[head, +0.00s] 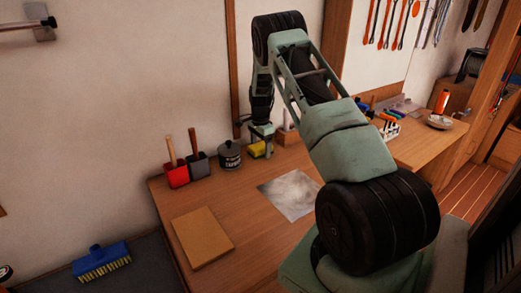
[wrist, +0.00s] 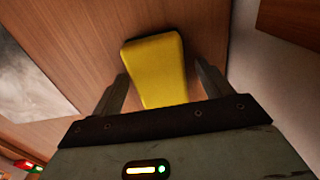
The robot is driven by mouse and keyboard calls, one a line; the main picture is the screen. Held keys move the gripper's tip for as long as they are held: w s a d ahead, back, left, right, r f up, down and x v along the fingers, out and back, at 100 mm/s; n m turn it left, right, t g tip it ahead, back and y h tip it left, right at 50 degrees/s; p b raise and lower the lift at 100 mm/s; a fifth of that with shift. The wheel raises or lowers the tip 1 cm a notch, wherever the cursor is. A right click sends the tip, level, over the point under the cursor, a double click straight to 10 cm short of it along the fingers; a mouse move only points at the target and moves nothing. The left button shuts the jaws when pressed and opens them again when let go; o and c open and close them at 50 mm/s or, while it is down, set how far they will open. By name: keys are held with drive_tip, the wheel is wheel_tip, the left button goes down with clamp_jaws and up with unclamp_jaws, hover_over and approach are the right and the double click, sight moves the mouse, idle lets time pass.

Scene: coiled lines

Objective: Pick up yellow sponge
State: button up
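The yellow sponge (head: 257,149) lies on the wooden bench near the wall in the head view. In the wrist view the yellow sponge (wrist: 158,68) stretches between and beyond the fingers, with its near end hidden by the gripper's body. My gripper (wrist: 165,82) is open, with one finger on each side of the sponge. A gap of bench shows beside each finger, so neither clearly touches it. In the head view my gripper (head: 262,136) points down at the sponge and covers part of it.
A dark tin (head: 230,156) stands just left of the sponge, with a grey pot (head: 200,166) and a red pot (head: 177,174) further left. A wooden block (head: 286,135) is close on the right. A grey sheet (head: 290,194) and tan board (head: 202,237) lie nearer.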

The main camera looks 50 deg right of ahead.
sight(260, 145)
drive_tip(key=c, duration=1)
drive_tip(key=shift+o, duration=0.2)
wheel_tip(260, 145, up, 9)
drive_tip(key=shift+f+b, duration=0.2)
drive_tip(key=shift+b, duration=0.8)
drive_tip(key=shift+r, duration=0.7)
drive_tip(key=shift+o, duration=0.3)
